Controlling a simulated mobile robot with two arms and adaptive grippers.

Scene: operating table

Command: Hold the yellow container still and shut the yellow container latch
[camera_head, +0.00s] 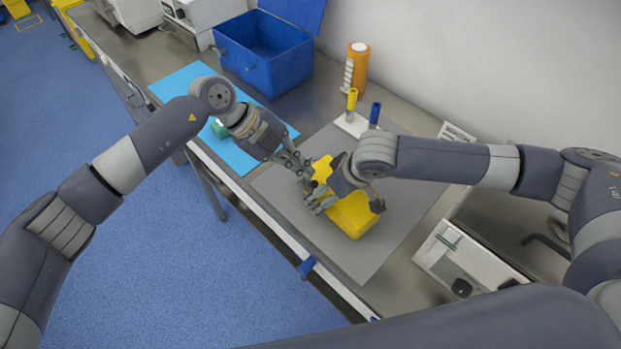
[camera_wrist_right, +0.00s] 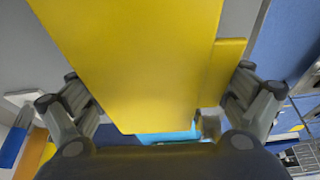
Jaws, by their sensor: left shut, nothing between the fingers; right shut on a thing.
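The yellow container (camera_head: 355,218) sits on the grey mat (camera_head: 400,230). My right gripper (camera_head: 347,203) is over it, shut on its body with a finger on either side. In the right wrist view the container (camera_wrist_right: 140,60) fills the space between the fingers of the right gripper (camera_wrist_right: 160,108). A narrow yellow strip (camera_wrist_right: 226,70) runs along one side there; I cannot tell if it is the latch. My left gripper (camera_head: 303,170) is shut and empty, close beside the container's far left end. My right arm hides much of the container, and the latch's state cannot be told.
A blue open box (camera_head: 262,60) stands at the back. A light blue mat (camera_head: 190,82) lies left of the grey mat. A white device (camera_head: 460,265) is at right.

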